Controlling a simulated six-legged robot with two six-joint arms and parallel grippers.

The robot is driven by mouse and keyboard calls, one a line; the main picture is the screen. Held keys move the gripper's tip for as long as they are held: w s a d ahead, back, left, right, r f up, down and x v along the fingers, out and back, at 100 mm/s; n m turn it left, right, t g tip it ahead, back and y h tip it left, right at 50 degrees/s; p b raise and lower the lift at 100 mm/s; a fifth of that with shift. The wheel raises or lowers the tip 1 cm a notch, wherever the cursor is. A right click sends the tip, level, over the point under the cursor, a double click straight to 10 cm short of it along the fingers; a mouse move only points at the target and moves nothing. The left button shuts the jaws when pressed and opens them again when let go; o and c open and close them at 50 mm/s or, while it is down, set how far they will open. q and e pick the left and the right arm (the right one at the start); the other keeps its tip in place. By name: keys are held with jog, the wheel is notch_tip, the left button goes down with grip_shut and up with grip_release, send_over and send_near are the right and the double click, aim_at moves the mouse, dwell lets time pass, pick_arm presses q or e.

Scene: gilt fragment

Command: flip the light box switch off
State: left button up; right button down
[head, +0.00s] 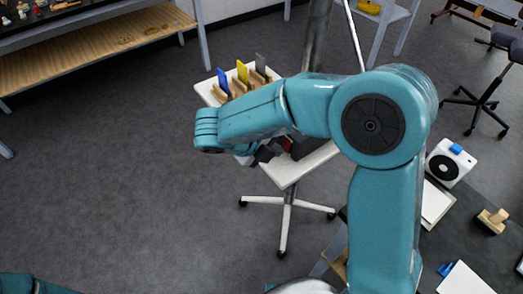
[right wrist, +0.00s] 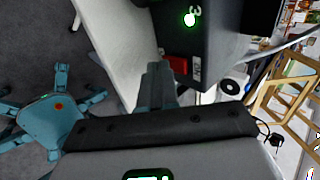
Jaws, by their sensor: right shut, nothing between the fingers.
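In the right wrist view a dark box (right wrist: 222,45), apparently the light box, carries a red switch (right wrist: 178,65) with a small white label beside it. A green light (right wrist: 189,19) glows on the same face. My right gripper (right wrist: 160,70) is shut and empty, its fingertips close to the red switch; I cannot tell whether they touch it. In the head view my right gripper (head: 262,155) is mostly hidden behind my own arm, over a small white table (head: 290,170). The box is largely hidden there. My left gripper is not in view.
Wooden holders on the white table hold blue (head: 223,80), yellow (head: 242,71) and grey (head: 260,64) plates. At the right, a dark bench bears a white device (head: 447,165) and a wooden stamp-like block (head: 493,220). Open grey floor (head: 110,170) lies at the left.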

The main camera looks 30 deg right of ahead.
jog(key=shift+d, duration=0.2)
jog(key=shift+d+h, duration=0.1)
jog(key=shift+h, duration=0.2)
jog(key=shift+w+f, duration=0.1)
jog(key=shift+f, duration=0.05)
jog(key=shift+d+p, duration=0.1)
jog(key=shift+p, duration=0.2)
jog(key=shift+r+p, duration=0.9)
jog(key=shift+p, duration=0.15)
